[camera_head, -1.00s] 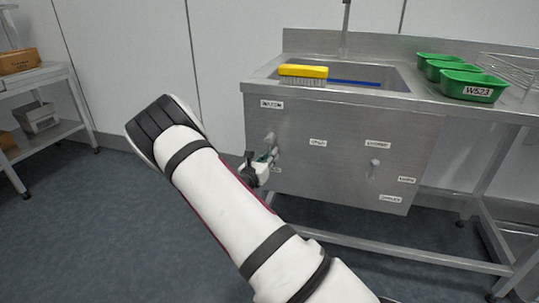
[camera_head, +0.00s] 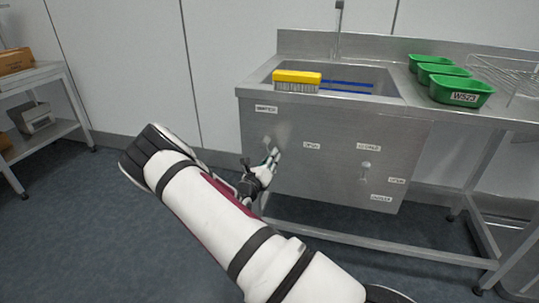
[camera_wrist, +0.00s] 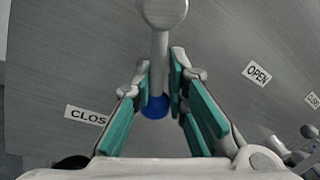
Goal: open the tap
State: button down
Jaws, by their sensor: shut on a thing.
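The tap lever (camera_wrist: 158,50) is a pale metal rod with a round grey knob at the top of the wrist view and a blue round part (camera_wrist: 155,107) at its lower end. My gripper (camera_wrist: 160,78) is shut on the lever, its teal-padded fingers either side of the rod. A "CLOSED" label (camera_wrist: 86,116), partly cut off by a finger, lies left of the lever and an "OPEN" label (camera_wrist: 257,74) lies right.
A second lever (camera_head: 366,171) with its own labels is farther right on the panel. Green trays (camera_head: 462,91) stand right. A shelf rack (camera_head: 45,137) is at left; floor between is clear.

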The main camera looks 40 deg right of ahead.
aim_at(283, 139)
jog(key=n+p, duration=0.1)
jog(key=n, duration=0.1)
jog(key=s+d+r+n+t+p, duration=0.1)
jog(key=n+p, duration=0.1)
jog(key=s+r+n+p, duration=0.1)
jog(key=n+p, duration=0.1)
jog(key=shift+s+d, duration=0.15)
jog(key=shift+d, duration=0.1)
jog(key=n+p, duration=0.1)
jog(key=r+n+t, duration=0.1)
jog(key=n, duration=0.1)
jog(key=n+p, duration=0.1)
jog(key=shift+s+d+r+t+p, duration=0.25)
jog(key=shift+r+t+p, duration=0.05)
jog(key=shift+r+n+t+y+p, duration=0.2)
jog(key=shift+r+n+p, duration=0.15)
jog(key=shift+n, duration=0.6)
jog(key=shift+r+n+t+y+p, duration=0.1)
jog(key=shift+r+n+y+p, duration=0.25)
jog(key=shift+n, duration=0.6)
jog(key=c, duration=1.7)
grip_release()
jog(key=shift+o, duration=0.2)
jog(key=shift+w, duration=0.1)
jog(key=shift+a, duration=0.15)
